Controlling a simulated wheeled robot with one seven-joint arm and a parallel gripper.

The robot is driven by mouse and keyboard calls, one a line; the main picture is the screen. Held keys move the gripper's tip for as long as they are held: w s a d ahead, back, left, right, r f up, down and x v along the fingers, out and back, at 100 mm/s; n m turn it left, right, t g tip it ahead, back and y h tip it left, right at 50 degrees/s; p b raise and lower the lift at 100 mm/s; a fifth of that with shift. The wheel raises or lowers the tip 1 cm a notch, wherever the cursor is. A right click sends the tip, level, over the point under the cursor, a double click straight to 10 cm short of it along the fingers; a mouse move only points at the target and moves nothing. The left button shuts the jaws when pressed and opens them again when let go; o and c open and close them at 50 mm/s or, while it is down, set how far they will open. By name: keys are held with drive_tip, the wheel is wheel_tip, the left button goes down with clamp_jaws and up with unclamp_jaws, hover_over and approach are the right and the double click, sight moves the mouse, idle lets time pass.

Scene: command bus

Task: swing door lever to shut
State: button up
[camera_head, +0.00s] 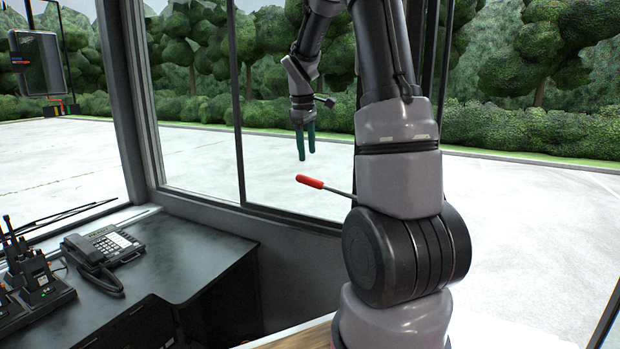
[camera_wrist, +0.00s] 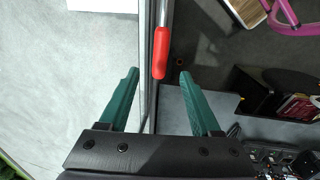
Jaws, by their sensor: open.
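The door lever is a metal rod with a red grip (camera_head: 310,182), and it sticks out to the left from behind my arm in the head view. Its far end is hidden by my arm. My gripper (camera_head: 305,148) has green fingers, points down and is above and slightly left of the red grip. In the wrist view the red grip (camera_wrist: 161,52) lies ahead of my gripper (camera_wrist: 163,78), between the lines of the two fingers. The fingers are spread apart and empty. I cannot tell how far the grip is below the fingertips.
A dark desk (camera_head: 185,262) with a phone (camera_head: 103,250) and radios (camera_head: 38,280) stands at the left. Window frames (camera_head: 238,110) rise behind the lever. The wrist view shows a magenta rail (camera_wrist: 290,22) and a shelf with books (camera_wrist: 298,106) at the right.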

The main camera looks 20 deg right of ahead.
sight(309, 178)
drive_tip(key=f, duration=0.6)
drive_tip(key=d+f, duration=0.1)
drive_tip(key=f, duration=0.2)
drive_tip(key=shift+w+d+f, duration=0.1)
drive_tip(key=shift+w+f, duration=0.15)
drive_tip(key=shift+w, duration=0.15)
clamp_jaws()
drive_tip(key=shift+r, duration=0.1)
idle(0.8)
